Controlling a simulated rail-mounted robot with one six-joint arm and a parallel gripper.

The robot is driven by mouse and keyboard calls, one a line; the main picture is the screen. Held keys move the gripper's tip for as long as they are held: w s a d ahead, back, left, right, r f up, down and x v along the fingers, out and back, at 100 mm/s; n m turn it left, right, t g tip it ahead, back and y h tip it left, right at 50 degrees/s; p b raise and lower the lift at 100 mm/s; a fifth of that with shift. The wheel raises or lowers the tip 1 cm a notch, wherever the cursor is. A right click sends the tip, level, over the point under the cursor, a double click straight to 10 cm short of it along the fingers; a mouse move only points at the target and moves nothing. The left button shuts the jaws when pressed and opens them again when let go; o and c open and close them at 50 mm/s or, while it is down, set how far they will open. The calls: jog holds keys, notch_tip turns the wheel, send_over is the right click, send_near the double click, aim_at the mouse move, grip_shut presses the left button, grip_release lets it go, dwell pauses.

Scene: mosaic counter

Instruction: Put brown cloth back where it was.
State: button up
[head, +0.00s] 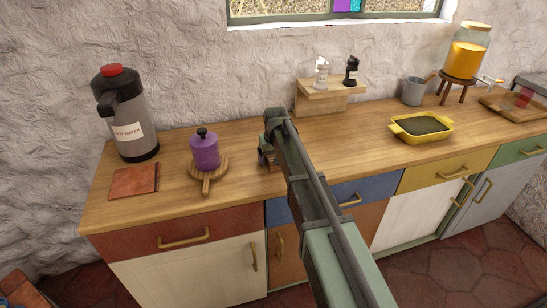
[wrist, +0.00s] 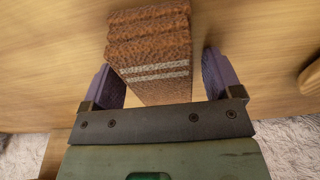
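A folded brown cloth (wrist: 150,50) with two pale stripes lies on the wooden counter in the wrist view, its layers stacked. My gripper (wrist: 160,75) is open, with one purple-padded finger on each side of the cloth. A gap shows between the cloth and the right finger; the left finger is very close to it, and I cannot tell if they touch. In the head view my arm hides most of the gripper (head: 268,150) and the cloth; only a small reddish-brown bit shows there.
On the counter (head: 370,150), a purple canister (head: 205,152) on a round wooden board (head: 207,182), a flat red-brown square (head: 134,181) and a hot-water flask (head: 128,115) stand left. A wooden riser (head: 325,97) is behind; a yellow dish (head: 421,128) is right. Clear counter lies between.

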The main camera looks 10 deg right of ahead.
notch_tip(320, 180, up, 12)
jog(key=s+p, duration=0.2)
jog(key=p, duration=1.1)
jog(key=s+g, duration=0.1)
jog(key=s, duration=2.7)
jog(key=shift+s+m+g+b, duration=0.25)
jog(key=shift+m+g+b, duration=0.15)
